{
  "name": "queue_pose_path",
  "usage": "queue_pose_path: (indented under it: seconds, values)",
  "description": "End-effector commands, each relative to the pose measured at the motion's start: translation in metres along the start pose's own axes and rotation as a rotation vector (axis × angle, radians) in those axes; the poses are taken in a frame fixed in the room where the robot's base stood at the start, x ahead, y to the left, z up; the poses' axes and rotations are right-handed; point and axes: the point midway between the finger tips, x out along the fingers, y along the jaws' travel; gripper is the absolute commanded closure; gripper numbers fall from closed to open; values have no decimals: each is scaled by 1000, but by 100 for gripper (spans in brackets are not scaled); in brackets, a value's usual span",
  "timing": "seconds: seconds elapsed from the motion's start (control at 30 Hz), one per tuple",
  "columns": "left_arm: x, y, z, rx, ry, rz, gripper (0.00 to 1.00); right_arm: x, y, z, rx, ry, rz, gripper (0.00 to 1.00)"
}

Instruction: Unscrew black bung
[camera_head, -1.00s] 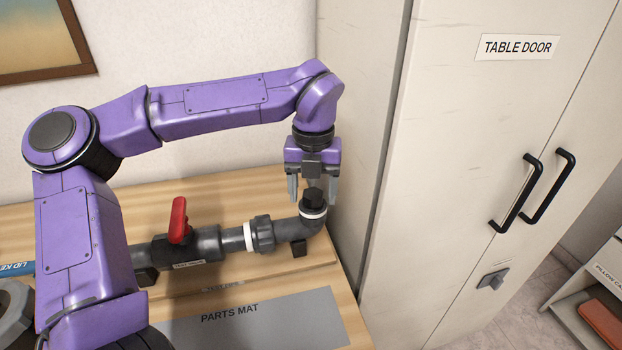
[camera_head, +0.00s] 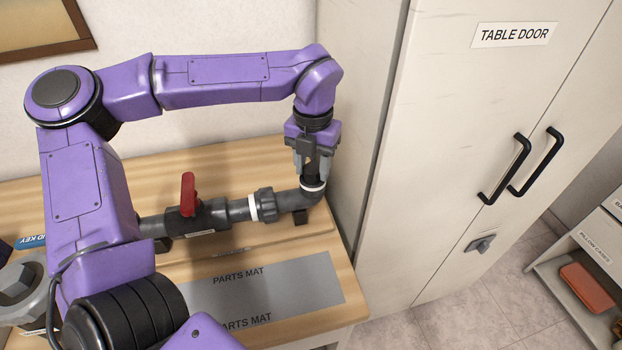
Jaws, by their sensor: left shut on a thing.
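The black bung (camera_head: 312,175) sits at the top of the grey pipe elbow (camera_head: 314,196), above a white ring at the elbow's upturned end. My left gripper (camera_head: 312,168) comes down over the bung from above and is shut on it. The fingers hide most of the bung, so I cannot tell how far it is screwed in. My right gripper is out of view.
The pipe run has a valve with a red handle (camera_head: 188,194) on the wooden table (camera_head: 240,158). A grey parts mat (camera_head: 300,280) lies clear in front. A white cabinet (camera_head: 440,150) stands close at the right of the elbow. A large grey nut-like part (camera_head: 22,285) is at the left.

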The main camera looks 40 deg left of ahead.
Motion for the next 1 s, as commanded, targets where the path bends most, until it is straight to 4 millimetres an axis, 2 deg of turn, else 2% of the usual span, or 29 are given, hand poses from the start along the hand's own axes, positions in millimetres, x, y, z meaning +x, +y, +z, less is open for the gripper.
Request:
queue_pose_path:
  seconds: [0.03,0.2,0.27,0.53,1.0]
  values:
    - [8,0,1,-99,-5,-1,100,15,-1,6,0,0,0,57]
    - [10,-1,2,-482,-8,-3,100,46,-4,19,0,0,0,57]
    - [-1,-1,1,-488,-4,-2,100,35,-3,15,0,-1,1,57]
    - [-2,0,1,-483,-2,-1,100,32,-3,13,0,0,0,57]
    - [-17,0,0,-481,-2,-1,100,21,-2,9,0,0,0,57]
